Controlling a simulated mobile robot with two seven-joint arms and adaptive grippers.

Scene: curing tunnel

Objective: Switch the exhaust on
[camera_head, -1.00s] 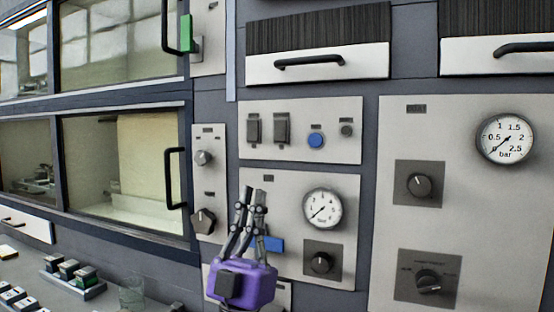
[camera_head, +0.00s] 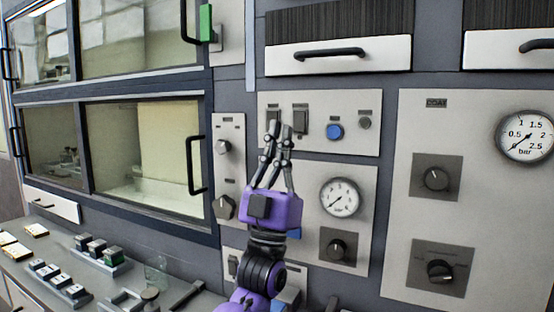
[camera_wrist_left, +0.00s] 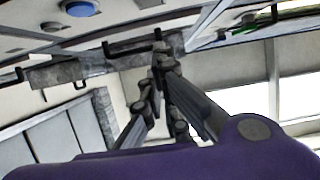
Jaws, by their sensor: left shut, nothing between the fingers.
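A light panel (camera_head: 350,106) carries two dark rocker switches side by side, a left one (camera_head: 272,113) and a right one (camera_head: 301,119). A blue button (camera_head: 335,132) and a small dark knob (camera_head: 365,123) sit to their right. The small labels are too blurred to read, so I cannot tell which control is the exhaust. My left gripper (camera_head: 279,127), with a purple body, is shut and empty. Its fingertips are in front of the two switches and partly cover the left one; contact cannot be told. In the left wrist view the fingers (camera_wrist_left: 163,62) come together near the panel, with the blue button (camera_wrist_left: 79,8) at upper left.
A gauge (camera_head: 340,197) and a knob (camera_head: 337,247) sit below the switch panel. A narrow panel with two knobs (camera_head: 223,147) and a glazed door with a black handle (camera_head: 195,165) are to the left. Drawers (camera_head: 338,57) are above. Blocks and a glass (camera_head: 156,270) stand on the counter.

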